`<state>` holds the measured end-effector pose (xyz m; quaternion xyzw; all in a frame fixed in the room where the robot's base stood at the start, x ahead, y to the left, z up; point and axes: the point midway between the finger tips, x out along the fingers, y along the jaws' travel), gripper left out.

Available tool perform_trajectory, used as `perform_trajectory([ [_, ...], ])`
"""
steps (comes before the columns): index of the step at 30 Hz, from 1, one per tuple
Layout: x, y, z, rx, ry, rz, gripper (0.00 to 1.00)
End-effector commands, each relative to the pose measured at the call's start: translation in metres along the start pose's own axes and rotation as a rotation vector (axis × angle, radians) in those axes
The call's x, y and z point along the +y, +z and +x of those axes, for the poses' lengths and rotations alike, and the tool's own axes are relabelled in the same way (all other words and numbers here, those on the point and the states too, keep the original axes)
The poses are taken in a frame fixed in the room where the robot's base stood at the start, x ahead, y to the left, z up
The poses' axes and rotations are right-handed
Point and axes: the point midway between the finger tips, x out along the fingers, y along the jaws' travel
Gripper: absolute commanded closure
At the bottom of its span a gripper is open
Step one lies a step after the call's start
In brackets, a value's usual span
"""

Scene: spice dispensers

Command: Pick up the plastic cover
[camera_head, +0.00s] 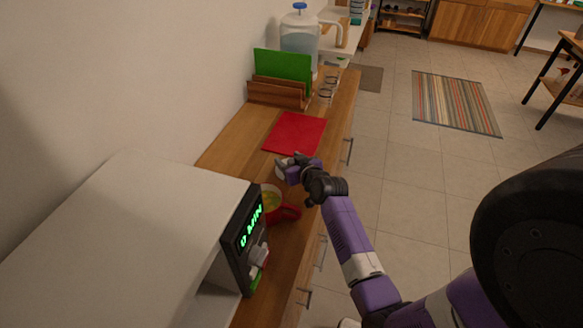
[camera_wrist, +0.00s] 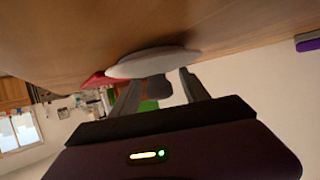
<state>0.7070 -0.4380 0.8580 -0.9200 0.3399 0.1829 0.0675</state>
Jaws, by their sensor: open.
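The plastic cover appears to be the pale, round, flattish piece (camera_wrist: 152,64) in the wrist view, lying against the wooden counter. In the head view a small pale part of it (camera_head: 282,171) shows beside my gripper (camera_head: 291,163), which hides much of the rest. My gripper (camera_wrist: 158,80) is open in the wrist view, its two fingers pointing at the cover. A grey stub (camera_wrist: 157,89) shows between the fingers; I cannot tell whether it is the cover's knob. I cannot tell whether the fingertips touch the cover.
A red cup (camera_head: 286,212) with yellow-green contents stands near a microwave (camera_head: 150,225). A red board (camera_head: 296,132) lies beyond my gripper. Further back are a green board (camera_head: 284,68) in a wooden rack (camera_head: 276,93) and a water dispenser (camera_head: 300,38). The wall borders the counter's left side.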

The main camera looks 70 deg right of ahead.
Motion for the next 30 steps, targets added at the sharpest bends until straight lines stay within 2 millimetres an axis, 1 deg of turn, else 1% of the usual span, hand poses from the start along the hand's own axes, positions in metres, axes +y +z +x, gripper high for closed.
perform_trajectory([
  [3, -0.0001, -0.0001, 0.0085, -0.001, 0.000, 0.000, 0.46],
  [11, -0.0004, 0.0005, 0.0100, 0.000, -0.001, 0.000, 0.46],
  [12, -0.0004, 0.0005, 0.0099, 0.000, -0.001, 0.000, 0.54],
  [14, -0.0004, 0.0005, 0.0099, 0.000, 0.000, 0.000, 0.66],
  [15, -0.0004, 0.0006, 0.0098, 0.000, -0.001, 0.000, 0.74],
  [19, -0.0004, 0.0009, 0.0098, -0.001, -0.001, 0.000, 0.99],
  [30, -0.0004, -0.0009, 0.0089, -0.001, -0.001, -0.001, 1.00],
])
